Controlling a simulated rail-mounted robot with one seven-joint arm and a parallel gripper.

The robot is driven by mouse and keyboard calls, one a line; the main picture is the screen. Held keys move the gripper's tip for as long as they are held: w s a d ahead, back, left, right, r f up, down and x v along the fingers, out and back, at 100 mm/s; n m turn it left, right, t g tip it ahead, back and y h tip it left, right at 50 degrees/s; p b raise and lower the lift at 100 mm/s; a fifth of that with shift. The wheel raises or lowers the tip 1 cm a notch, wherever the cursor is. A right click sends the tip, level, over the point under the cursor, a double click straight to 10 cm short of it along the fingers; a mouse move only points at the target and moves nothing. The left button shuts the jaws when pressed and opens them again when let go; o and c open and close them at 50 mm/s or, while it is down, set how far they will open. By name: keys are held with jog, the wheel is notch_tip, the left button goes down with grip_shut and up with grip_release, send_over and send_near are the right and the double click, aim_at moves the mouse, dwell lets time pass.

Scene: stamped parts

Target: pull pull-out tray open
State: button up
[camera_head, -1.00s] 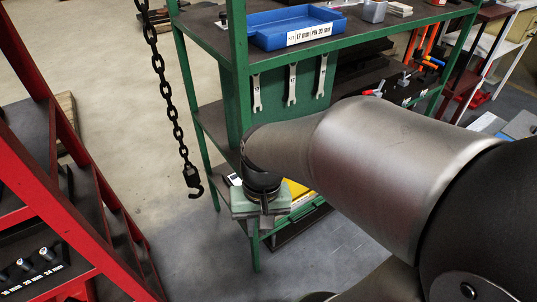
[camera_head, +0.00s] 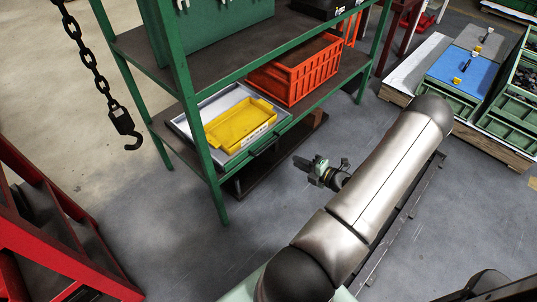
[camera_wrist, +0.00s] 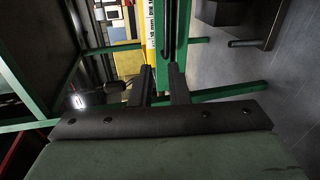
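The pull-out tray (camera_head: 184,127) is a shallow grey tray on the lower level of the green shelf rack, with a yellow bin (camera_head: 240,122) in it. A dark handle (camera_head: 265,147) sits on its green front edge. My gripper (camera_head: 303,163) is in front of the tray, right of the handle and apart from it in the head view. In the wrist view my gripper (camera_wrist: 162,72) shows two dark fingers with a gap between them, and nothing is clearly held. The yellow bin (camera_wrist: 122,32) and the tray's front edge lie beyond the fingertips. The handle's exact position between them is unclear.
An orange crate (camera_head: 296,70) stands right of the tray on the same level. A chain hook (camera_head: 125,125) hangs at left. Red stairs (camera_head: 50,235) stand at lower left, and pallets with green crates (camera_head: 510,105) at right. The floor before the tray is clear.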

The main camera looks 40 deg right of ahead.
jog(key=d+f+m, duration=0.1)
jog(key=b, duration=0.4)
send_near(268, 146)
jog(key=shift+h, duration=0.4)
jog(key=x, duration=1)
jog(key=shift+a+f, duration=0.1)
jog(key=shift+f, duration=0.15)
grip_shut()
